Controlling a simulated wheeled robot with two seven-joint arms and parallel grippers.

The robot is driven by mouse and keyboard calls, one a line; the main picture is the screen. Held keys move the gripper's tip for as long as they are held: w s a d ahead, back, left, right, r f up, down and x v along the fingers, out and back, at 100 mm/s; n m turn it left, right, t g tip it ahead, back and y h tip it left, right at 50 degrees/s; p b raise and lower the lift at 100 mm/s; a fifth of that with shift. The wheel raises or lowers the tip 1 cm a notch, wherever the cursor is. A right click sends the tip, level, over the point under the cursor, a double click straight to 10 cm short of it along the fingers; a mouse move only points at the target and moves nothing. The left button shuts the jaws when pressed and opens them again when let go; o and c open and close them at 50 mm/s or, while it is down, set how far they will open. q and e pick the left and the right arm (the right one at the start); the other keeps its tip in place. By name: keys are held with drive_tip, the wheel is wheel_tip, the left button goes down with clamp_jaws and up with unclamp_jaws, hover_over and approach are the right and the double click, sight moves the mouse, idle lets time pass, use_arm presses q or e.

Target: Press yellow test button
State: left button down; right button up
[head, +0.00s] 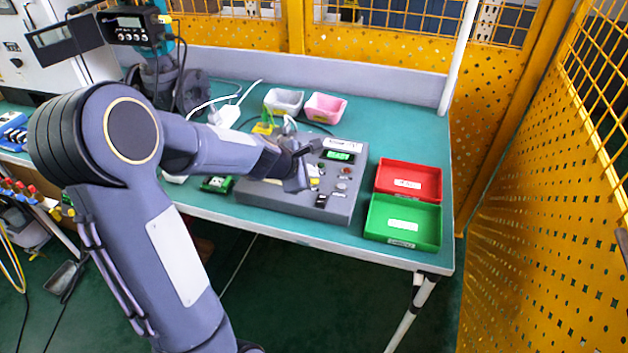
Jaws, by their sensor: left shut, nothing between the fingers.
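A grey test box (344,207) sits on the green bench top, with a lit green display (338,156) and several small buttons and knobs on its sloping face. My left gripper (302,172) is shut and empty over the left part of this face. A small yellowish patch (314,183) shows just right of the fingers; I cannot tell for sure that it is the yellow test button. The gripper hides part of the panel, and I cannot tell whether it touches. My right gripper is not in view.
A red bin (408,178) and a green bin (402,220) stand right of the box. A pink tray (325,107) and a grey tray (283,101) stand behind it, near cables. A yellow perforated fence (545,200) closes off the right side.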

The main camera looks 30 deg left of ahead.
use_arm(q)
drive_tip(key=shift+f+b, duration=0.4)
drive_tip(key=shift+f, duration=0.05)
idle(0.3)
drive_tip(key=shift+r, duration=0.15)
drive_tip(key=shift+r+p, duration=0.7)
drive_tip(key=shift+p, duration=0.1)
wheel_tip(320, 180, up, 5)
drive_tip(key=p, duration=0.5)
idle(0.6)
